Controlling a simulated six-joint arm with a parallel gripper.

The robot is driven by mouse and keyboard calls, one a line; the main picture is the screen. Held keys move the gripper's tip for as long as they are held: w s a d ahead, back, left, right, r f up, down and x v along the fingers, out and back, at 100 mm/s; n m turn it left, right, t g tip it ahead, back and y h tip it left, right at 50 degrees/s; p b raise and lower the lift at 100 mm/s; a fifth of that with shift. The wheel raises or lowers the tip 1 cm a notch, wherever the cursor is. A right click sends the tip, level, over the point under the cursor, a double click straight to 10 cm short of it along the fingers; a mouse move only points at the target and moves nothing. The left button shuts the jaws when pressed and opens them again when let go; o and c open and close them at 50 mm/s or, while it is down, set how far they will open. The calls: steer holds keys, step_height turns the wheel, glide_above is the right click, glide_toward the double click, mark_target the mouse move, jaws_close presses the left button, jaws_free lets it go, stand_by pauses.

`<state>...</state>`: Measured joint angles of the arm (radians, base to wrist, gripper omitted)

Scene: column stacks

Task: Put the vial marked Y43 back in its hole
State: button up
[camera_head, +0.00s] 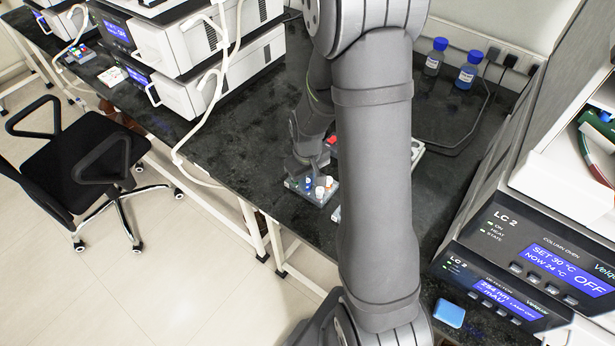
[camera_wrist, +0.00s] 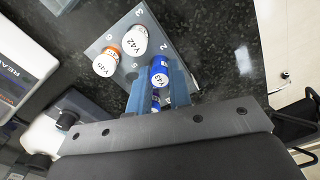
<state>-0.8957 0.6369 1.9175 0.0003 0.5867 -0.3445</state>
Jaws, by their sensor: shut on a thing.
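My gripper (camera_wrist: 158,88) points down at the grey vial rack (camera_wrist: 128,66). Its two blue fingers are shut on a blue-capped vial (camera_wrist: 159,70); its marking is too small to read surely. It overlaps the rack's edge in the wrist view, and I cannot tell whether its lower end is in a hole. A white-capped vial marked Y42 (camera_wrist: 134,40) and an orange-and-white vial, apparently marked Y45 (camera_wrist: 106,62), stand in the rack. In the head view my gripper (camera_head: 307,163) is over the rack (camera_head: 300,187), partly hiding it.
The rack lies on a dark bench near its front edge. Two blue-capped bottles (camera_head: 469,70) stand on a black tray (camera_head: 445,128) at the back. A red item (camera_head: 331,142) is partly hidden behind my arm. A blue box (camera_head: 449,313) lies at the right front.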

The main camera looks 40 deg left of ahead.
steer(key=o, duration=1.2)
steer(key=shift+o, duration=0.2)
steer(key=shift+r, duration=2.95)
steer(key=shift+f, duration=0.15)
steer(key=shift+f, duration=2.85)
